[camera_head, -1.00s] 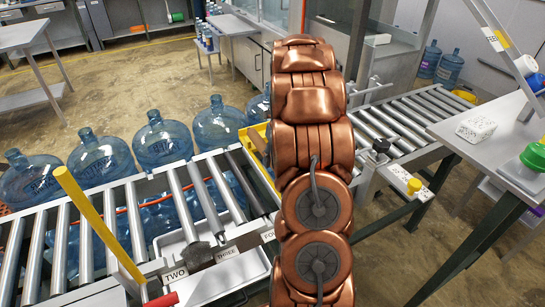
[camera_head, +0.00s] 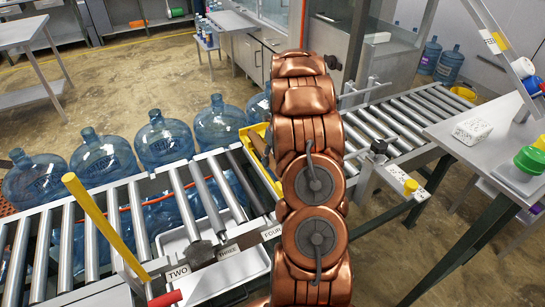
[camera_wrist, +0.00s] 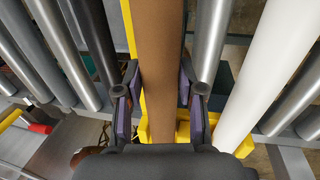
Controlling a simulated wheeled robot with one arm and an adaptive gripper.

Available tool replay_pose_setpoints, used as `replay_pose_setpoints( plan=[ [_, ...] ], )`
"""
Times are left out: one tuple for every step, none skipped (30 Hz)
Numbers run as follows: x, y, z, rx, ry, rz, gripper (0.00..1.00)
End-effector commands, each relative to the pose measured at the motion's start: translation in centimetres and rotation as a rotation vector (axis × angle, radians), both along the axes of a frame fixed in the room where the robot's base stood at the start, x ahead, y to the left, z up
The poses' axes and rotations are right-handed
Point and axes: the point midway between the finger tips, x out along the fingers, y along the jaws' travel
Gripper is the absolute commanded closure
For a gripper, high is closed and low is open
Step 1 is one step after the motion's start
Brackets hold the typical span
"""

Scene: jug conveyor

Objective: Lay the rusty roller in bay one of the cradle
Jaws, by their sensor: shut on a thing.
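The rusty roller (camera_wrist: 160,60) is a long matte brown cylinder running up the middle of the wrist view. My gripper (camera_wrist: 160,112) is shut on it, with a purple-padded finger on each side. A yellow part (camera_wrist: 130,20) shows along its left side, and more yellow lies below it; I cannot tell whether the roller touches these. In the head view my arm hides the gripper and the roller. A yellow frame (camera_head: 258,140), possibly the cradle, shows partly beside my arm. No label for bay one is visible.
The roller conveyor (camera_head: 190,260) has plates reading TWO, THREE and FOUR. A dark roller (camera_wrist: 92,40) lies left of the gripper and a white roller (camera_wrist: 270,60) right. A yellow post (camera_head: 100,225) stands at the near left. Blue jugs (camera_head: 103,157) line the far side. A table (camera_head: 480,140) stands right.

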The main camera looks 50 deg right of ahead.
Motion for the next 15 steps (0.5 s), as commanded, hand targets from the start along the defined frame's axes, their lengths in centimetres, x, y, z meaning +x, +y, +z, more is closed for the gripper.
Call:
replay_pose_setpoints(
  plan=[
    [0.03,-0.02,0.05,-0.001,-0.002,0.000,1.00],
    [0.03,-0.03,0.07,-0.002,-0.002,0.000,1.00],
    [0.03,-0.03,0.07,-0.001,-0.002,0.000,1.00],
    [0.04,-0.02,0.07,-0.001,-0.002,0.000,1.00],
    [0.03,-0.01,0.06,0.000,-0.001,0.000,1.00],
    [0.02,0.00,0.02,0.000,-0.001,0.000,1.00],
    [0.02,0.00,-0.04,0.000,-0.001,0.000,1.00],
    [0.02,0.00,-0.11,0.000,-0.001,0.000,1.00],
    [0.02,0.01,-0.22,0.000,-0.001,0.000,1.00],
    [0.01,0.00,-0.24,0.000,-0.001,0.000,0.60],
    [0.01,0.00,-0.23,0.000,-0.001,0.000,0.57],
    [0.01,0.00,-0.23,0.000,-0.001,0.000,0.53],
    [0.01,0.01,-0.23,0.000,0.000,0.000,0.49],
    [0.01,0.01,-0.23,0.000,0.000,0.000,0.46],
    [0.01,0.01,-0.23,0.000,0.000,0.000,0.42]
  ],
)
